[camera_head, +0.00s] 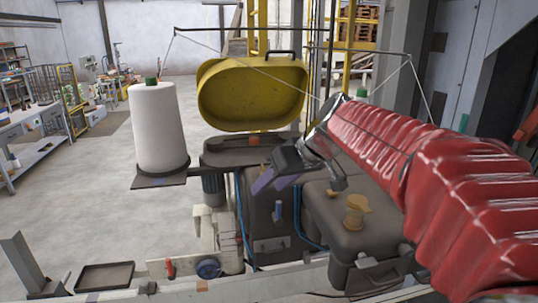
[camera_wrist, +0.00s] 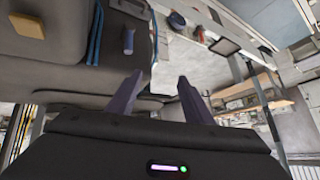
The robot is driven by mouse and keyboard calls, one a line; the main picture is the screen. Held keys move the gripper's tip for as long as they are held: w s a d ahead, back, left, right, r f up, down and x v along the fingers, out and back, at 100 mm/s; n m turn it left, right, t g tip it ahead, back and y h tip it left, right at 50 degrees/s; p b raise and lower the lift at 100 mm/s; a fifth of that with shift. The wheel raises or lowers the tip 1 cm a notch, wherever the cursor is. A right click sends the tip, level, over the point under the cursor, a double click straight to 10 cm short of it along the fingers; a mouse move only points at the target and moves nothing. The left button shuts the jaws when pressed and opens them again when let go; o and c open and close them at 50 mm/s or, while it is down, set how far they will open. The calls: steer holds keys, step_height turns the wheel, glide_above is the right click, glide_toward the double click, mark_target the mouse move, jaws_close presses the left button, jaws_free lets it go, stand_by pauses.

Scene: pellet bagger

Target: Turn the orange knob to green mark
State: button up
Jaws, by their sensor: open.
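An orange-tan knob (camera_head: 355,208) stands on top of the dark right-hand machine housing (camera_head: 330,190) in the head view. A tan block-like part (camera_wrist: 28,26) shows at the upper left of the wrist view; I cannot tell for sure that it is the same knob. My gripper (camera_head: 268,187) is open and empty, left of the knob and apart from it, over the dark housings. Its two purple fingers spread apart in the wrist view (camera_wrist: 160,76). I cannot make out a green mark by the knob.
A purple-blue handle (camera_head: 278,212) stands below my gripper. A white film roll (camera_head: 158,125) stands at left, and a yellow oval hopper (camera_head: 252,95) behind. Thin wires cross above the machine. A red handle (camera_head: 169,267) is at the front. Open floor lies left.

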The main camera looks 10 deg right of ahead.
steer(key=s+f+m+h, duration=0.1)
steer(key=s+f, duration=0.3)
steer(key=s, duration=0.4)
steer(key=s+d+f+m+h, duration=0.1)
steer(key=s+f+h, duration=0.1)
steer(key=s+f, duration=0.3)
steer(key=s+f+m+g+h, duration=0.1)
steer(key=s+f, duration=0.3)
steer(key=s, duration=0.9)
steer(key=shift+d+f+m+h, duration=0.25)
steer(key=shift+m+h, duration=0.05)
steer(key=shift+m, duration=0.1)
